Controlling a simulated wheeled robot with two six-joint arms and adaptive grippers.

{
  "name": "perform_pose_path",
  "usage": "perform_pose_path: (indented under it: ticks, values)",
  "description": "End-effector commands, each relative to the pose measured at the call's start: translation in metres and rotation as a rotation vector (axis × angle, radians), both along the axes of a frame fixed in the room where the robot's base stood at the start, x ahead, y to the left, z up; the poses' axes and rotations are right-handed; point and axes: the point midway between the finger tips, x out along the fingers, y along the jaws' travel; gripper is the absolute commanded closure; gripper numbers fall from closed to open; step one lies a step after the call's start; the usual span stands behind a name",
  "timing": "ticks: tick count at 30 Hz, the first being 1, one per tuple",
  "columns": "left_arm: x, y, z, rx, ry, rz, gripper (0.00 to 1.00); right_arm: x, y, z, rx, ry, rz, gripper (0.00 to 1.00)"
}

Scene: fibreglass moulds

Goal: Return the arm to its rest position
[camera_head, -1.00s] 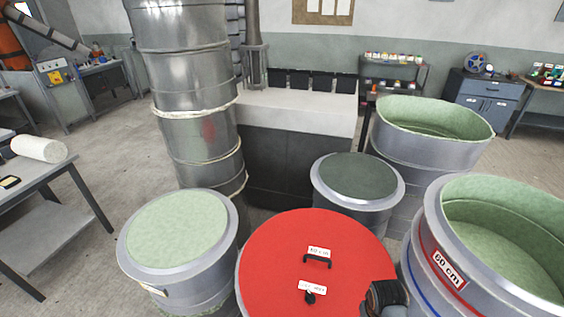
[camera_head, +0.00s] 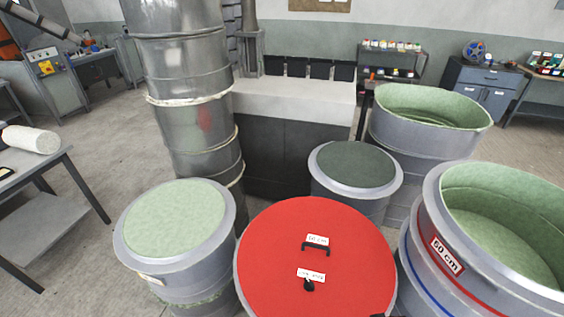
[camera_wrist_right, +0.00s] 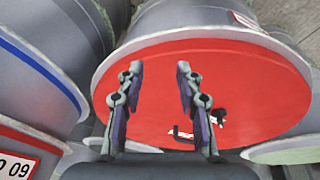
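My right gripper (camera_wrist_right: 158,75) shows in the right wrist view. Its two fingers are apart with nothing between them, so it is open and empty. Behind the fingers is the round red lid (camera_wrist_right: 245,85), and I cannot tell how far away it is. In the head view the red lid (camera_head: 275,250) is at the bottom middle, with a black handle (camera_head: 316,246), a black knob (camera_head: 309,285) and two white labels. Only a small dark bit at the bottom edge there may be my right arm. My left gripper is in neither view.
A mould with a pale green top (camera_head: 175,220) stands left of the red lid, a dark-topped one (camera_head: 356,165) behind it. A large open mould labelled 60 cm (camera_head: 432,235) is close on the right. A tall metal duct (camera_head: 190,60) rises behind. A grey table (camera_head: 50,170) is far left.

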Motion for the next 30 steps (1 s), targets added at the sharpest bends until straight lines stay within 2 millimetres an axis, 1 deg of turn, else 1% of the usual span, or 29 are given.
perform_pose_path:
  ticks: [1,2,3,5,6,8,9,11,12,14,15,18,21,24,30]
  values:
    - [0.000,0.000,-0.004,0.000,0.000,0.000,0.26,-0.003,-0.002,-0.026,0.000,0.014,-0.003,0.64]
    - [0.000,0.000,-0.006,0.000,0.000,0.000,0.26,-0.006,-0.004,-0.041,0.001,0.020,-0.005,0.64]
    - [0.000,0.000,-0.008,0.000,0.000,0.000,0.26,-0.010,-0.006,-0.062,0.001,0.028,-0.007,0.64]
    - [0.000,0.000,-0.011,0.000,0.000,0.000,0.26,-0.018,-0.009,-0.095,0.002,0.040,-0.011,0.64]
    - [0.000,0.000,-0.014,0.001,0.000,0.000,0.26,-0.026,-0.011,-0.120,0.002,0.050,-0.014,0.64]
    - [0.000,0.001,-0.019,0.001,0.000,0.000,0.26,-0.044,-0.014,-0.161,0.003,0.069,-0.018,0.64]
    - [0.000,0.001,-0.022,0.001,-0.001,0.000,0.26,-0.061,-0.017,-0.190,0.004,0.084,-0.022,0.64]
    - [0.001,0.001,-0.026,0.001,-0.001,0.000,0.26,-0.087,-0.020,-0.229,0.006,0.100,-0.027,0.64]
    - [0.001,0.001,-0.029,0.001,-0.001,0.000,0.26,-0.107,-0.021,-0.252,0.006,0.112,-0.030,0.64]
    - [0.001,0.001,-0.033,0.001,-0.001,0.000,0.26,-0.135,-0.023,-0.279,0.008,0.127,-0.034,0.64]
    - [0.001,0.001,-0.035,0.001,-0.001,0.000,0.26,-0.153,-0.024,-0.293,0.009,0.135,-0.036,0.64]
    - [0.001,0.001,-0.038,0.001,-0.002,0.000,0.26,-0.191,-0.024,-0.316,0.012,0.151,-0.041,0.64]
    - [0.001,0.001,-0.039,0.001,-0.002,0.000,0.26,-0.213,-0.024,-0.326,0.014,0.160,-0.044,0.64]
    - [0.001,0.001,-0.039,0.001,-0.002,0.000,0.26,-0.221,-0.024,-0.328,0.013,0.162,-0.044,0.64]
    - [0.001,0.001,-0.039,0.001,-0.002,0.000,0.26,-0.222,-0.024,-0.328,0.013,0.162,-0.044,0.64]
